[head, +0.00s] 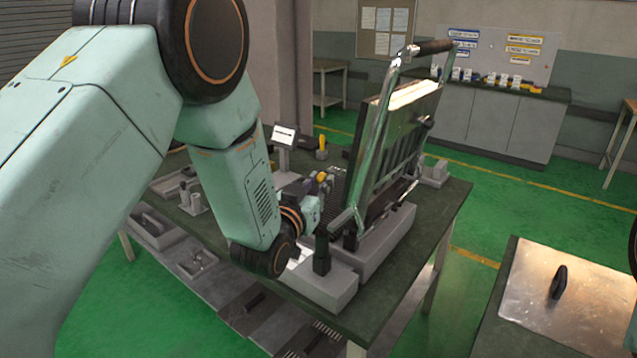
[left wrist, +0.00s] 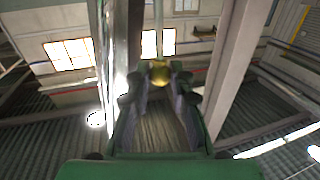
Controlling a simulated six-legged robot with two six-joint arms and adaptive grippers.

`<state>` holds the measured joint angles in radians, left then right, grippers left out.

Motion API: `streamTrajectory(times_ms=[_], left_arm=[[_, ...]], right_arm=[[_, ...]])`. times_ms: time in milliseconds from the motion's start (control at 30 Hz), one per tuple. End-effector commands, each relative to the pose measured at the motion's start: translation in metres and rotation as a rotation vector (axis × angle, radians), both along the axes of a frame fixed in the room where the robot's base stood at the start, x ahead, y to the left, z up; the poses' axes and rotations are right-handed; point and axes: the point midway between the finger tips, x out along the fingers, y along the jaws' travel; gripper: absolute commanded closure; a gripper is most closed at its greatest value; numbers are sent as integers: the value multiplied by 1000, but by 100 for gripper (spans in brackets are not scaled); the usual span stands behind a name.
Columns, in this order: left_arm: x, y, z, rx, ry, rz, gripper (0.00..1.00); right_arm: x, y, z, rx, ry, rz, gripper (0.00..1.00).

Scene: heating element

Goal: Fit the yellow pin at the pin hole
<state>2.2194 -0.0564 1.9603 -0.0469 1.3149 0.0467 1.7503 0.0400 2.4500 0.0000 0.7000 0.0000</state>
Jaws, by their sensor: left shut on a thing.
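My left gripper (head: 325,184) reaches over the dark-topped workbench, beside the tilted metal frame unit (head: 387,150). It is shut on the yellow pin (head: 321,177), of which only a small yellow part shows. In the left wrist view the fingers (left wrist: 159,85) close around the pin's round yellow end (left wrist: 159,72). The pin hole cannot be made out in either view. Whether the pin touches the unit cannot be told. My right gripper is not in view.
The unit stands on a grey base (head: 385,238) with a chrome handle frame above. Another yellow-topped piece (head: 321,148) and a small sign (head: 285,136) stand behind the gripper. A grey block with a dark post (head: 322,255) is in front. A second table (head: 570,295) is at right.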

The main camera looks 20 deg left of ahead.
Motion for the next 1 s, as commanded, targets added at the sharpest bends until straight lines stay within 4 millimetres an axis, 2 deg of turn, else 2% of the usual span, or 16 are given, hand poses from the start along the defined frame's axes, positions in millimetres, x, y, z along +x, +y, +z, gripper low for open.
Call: streamTrajectory(times_ms=[100, 500, 1000], left_arm=[[0, 0, -13, 0, 0, 0, 100], [0, 0, -44, 0, -1, 0, 100], [0, 0, -46, 0, -1, -1, 100]], right_arm=[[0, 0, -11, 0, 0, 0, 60], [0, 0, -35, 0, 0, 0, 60], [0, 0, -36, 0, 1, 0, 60]])
